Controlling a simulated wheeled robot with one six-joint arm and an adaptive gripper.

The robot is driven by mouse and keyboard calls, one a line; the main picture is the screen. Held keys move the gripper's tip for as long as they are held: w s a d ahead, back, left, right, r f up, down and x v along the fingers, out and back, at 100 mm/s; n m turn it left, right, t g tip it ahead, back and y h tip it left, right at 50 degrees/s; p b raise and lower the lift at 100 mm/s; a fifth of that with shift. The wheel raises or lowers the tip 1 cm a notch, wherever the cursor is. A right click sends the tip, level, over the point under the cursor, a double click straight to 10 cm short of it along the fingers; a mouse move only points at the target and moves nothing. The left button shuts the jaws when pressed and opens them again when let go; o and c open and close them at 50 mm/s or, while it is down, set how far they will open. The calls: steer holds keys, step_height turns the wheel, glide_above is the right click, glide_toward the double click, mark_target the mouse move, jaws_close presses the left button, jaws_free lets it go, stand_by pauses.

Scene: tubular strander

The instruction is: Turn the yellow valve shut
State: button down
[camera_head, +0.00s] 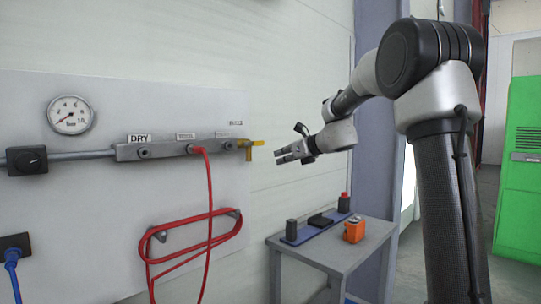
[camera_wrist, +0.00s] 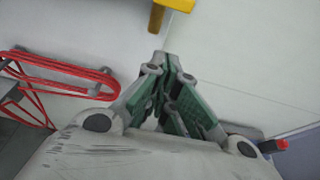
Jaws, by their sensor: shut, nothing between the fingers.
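The yellow valve (camera_head: 249,146) sits at the right end of the grey air manifold (camera_head: 165,150) on the wall panel. One part of it points right and another hangs down. In the wrist view the yellow valve (camera_wrist: 157,15) shows at the top edge, partly cut off, just beyond my fingertips. My gripper (camera_head: 280,156) is to the right of the valve in the head view, pointing left at it, with a small gap between. In the wrist view my gripper (camera_wrist: 165,62) has its fingertips together and holds nothing.
A red hose (camera_head: 208,200) runs from the manifold to a coil on a wall hanger. A pressure gauge (camera_head: 70,115) and a black knob (camera_head: 27,160) are at left. Below my gripper stands a grey table (camera_head: 340,262) with an orange item (camera_head: 354,230) and small black items.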

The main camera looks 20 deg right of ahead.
steer(key=x, duration=1)
steer(key=r, duration=0.4)
steer(key=shift+s+d, duration=0.1)
steer(key=shift+s, duration=0.15)
steer(key=shift+w+d+r+n, duration=0.1)
steer(key=shift+r+n, duration=0.3)
steer(key=shift+n, duration=0.1)
step_height(320, 180, up, 8)
steer(key=n+t+h, duration=0.3)
steer(key=n, duration=0.4)
glide_above(255, 143)
steer(key=s+d, duration=0.1)
steer(key=s, duration=0.1)
steer(key=shift+w+d, duration=0.15)
stand_by(0.7)
